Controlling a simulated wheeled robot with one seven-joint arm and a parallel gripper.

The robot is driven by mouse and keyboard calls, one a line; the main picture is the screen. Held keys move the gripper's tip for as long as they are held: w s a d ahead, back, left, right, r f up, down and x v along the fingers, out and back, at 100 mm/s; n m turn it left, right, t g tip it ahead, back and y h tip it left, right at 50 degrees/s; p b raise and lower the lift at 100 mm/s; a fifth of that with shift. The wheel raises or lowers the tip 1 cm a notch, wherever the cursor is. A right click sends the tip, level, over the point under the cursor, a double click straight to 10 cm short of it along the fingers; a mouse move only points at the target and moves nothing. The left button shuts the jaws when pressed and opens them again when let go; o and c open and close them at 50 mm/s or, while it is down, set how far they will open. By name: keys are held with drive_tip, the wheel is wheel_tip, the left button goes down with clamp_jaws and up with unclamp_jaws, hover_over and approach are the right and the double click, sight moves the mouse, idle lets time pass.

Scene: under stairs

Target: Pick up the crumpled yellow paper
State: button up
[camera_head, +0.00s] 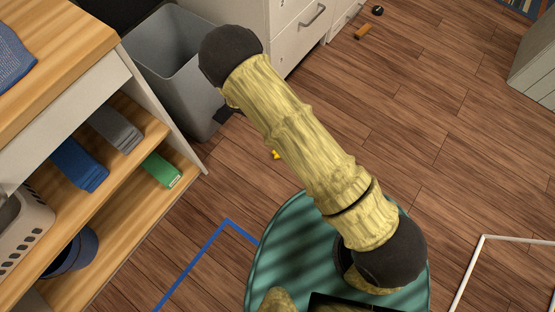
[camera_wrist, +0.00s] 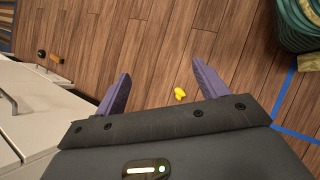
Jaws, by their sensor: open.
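The crumpled yellow paper (camera_wrist: 180,94) is a small bright lump on the wooden floor. In the wrist view it shows between my two finger lines, nearer the right finger. In the head view only a small bit of the yellow paper (camera_head: 276,155) shows beside my arm, which may hide part of it. My gripper (camera_wrist: 160,80) is open and empty, its two purple-grey fingers spread apart. It appears to be above the floor, apart from the paper. In the head view the gripper itself is hidden behind my arm.
A grey bin (camera_head: 170,60) stands at the upper left beside white drawers (camera_head: 296,38). A wooden shelf unit (camera_head: 120,215) holds folded cloths. Blue tape (camera_head: 195,262) marks the floor. An orange-brown object (camera_head: 369,31) lies at the back. The floor at right is mostly clear.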

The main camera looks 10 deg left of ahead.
drive_tip(key=s+a+f+n+t+b, duration=0.2)
drive_tip(key=a+f+n+b, duration=0.15)
drive_tip(key=f, duration=0.55)
drive_tip(key=s+a+f+n+t+b, duration=0.15)
drive_tip(key=f+b, duration=0.35)
drive_tip(key=f, duration=0.5)
drive_tip(key=n+t+y+b, duration=0.1)
drive_tip(key=n+t+b, duration=0.5)
drive_tip(key=n+b, duration=0.15)
approach(273, 162)
drive_tip(key=r, duration=0.2)
drive_tip(key=s+r, duration=0.1)
drive_tip(key=r, duration=0.2)
drive_tip(key=shift+s+a+r+b, duration=0.15)
drive_tip(key=shift+s+r+b, duration=0.2)
drive_tip(key=shift+s+a+f+y, duration=0.2)
drive_tip(key=shift+f+y, duration=0.15)
drive_tip(key=shift+y, duration=0.05)
drive_tip(key=shift+r, duration=0.1)
drive_tip(key=b+x, duration=0.6)
drive_tip(key=x, duration=0.6)
drive_tip(key=shift+d, duration=0.1)
drive_tip(key=shift+w, duration=0.1)
